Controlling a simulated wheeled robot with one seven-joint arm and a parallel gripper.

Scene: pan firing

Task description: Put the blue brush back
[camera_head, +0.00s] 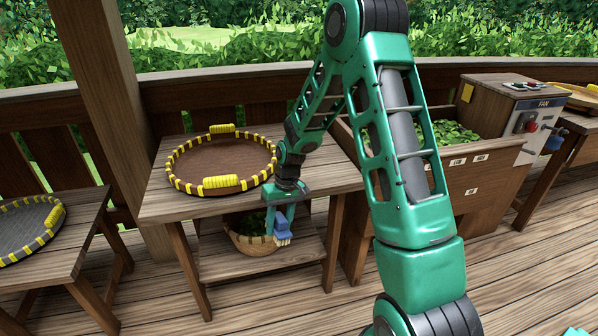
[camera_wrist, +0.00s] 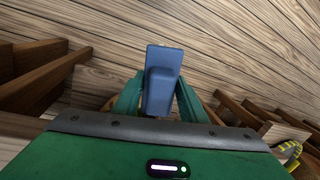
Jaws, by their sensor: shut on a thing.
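The blue brush (camera_head: 283,228) is in my gripper (camera_head: 281,215) in the head view, with its pale bristles pointing down. It hangs in front of the middle wooden table, near the front edge of its top. In the wrist view the blue brush (camera_wrist: 163,80) stands between the two green fingers of my gripper (camera_wrist: 158,95), which are shut on it. Wooden floor planks lie below it. The brush's resting place cannot be told from these frames.
A round brown tray (camera_head: 222,192) with yellow grips sits on the middle table (camera_head: 160,205). A basket (camera_head: 252,246) of leaves stands on its lower shelf. A grey tray (camera_head: 20,240) is at left. A leaf-filled trough (camera_head: 465,190) with a fan box (camera_head: 505,110) stands at right.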

